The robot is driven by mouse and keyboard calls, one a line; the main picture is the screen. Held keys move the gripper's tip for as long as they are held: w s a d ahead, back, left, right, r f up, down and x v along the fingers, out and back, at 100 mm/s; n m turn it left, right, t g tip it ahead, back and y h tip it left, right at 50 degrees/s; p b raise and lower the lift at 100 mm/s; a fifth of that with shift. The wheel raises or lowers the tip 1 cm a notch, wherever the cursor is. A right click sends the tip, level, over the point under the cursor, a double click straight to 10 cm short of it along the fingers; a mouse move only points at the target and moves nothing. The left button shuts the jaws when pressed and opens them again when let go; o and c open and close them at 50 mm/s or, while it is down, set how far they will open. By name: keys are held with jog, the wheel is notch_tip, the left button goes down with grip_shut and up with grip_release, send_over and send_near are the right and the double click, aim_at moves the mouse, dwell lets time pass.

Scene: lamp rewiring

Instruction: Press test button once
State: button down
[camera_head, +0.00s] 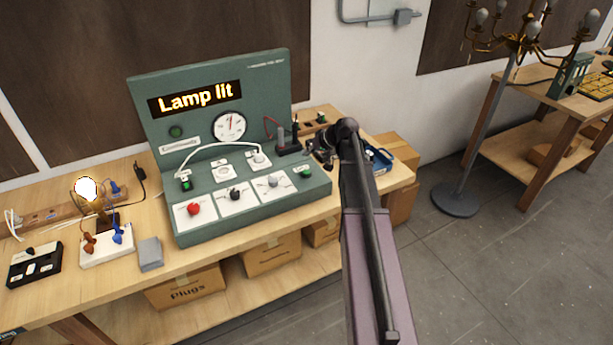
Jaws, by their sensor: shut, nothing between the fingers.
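A green test panel (270,105) stands on the wooden bench, with its display (195,98) reading "Lamp lit". Its sloped front carries a red round button or knob (194,209), a black knob (235,194), a grey knob (272,182) and a small green piece (305,172) at the right. I cannot read which one is labelled as the test button. My gripper (317,156) is shut and empty at the panel's right end, beyond the green piece. It looks small and dark, and I cannot tell whether it touches anything. A bulb (86,188) glows at the left.
A white block with red and blue plugs (106,246), a grey box (150,254) and a black box (35,265) lie on the bench at left. A blue tray (379,160) is partly behind my arm. A chandelier stand (456,198) stands at right.

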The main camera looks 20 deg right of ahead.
aim_at(307, 172)
jog(key=shift+f+b, duration=2.5)
jog(key=shift+f, duration=0.35)
jog(key=shift+f, duration=0.15)
jog(key=shift+f+b, duration=0.3)
jog(key=shift+b, duration=0.15)
jog(key=shift+f+b, duration=0.4)
jog(key=shift+r, duration=0.2)
dwell(0.5)
jog(key=shift+r+p, duration=0.7)
jog(key=shift+p, duration=0.15)
notch_tip(307, 172, up, 5)
jog(key=p, duration=0.5)
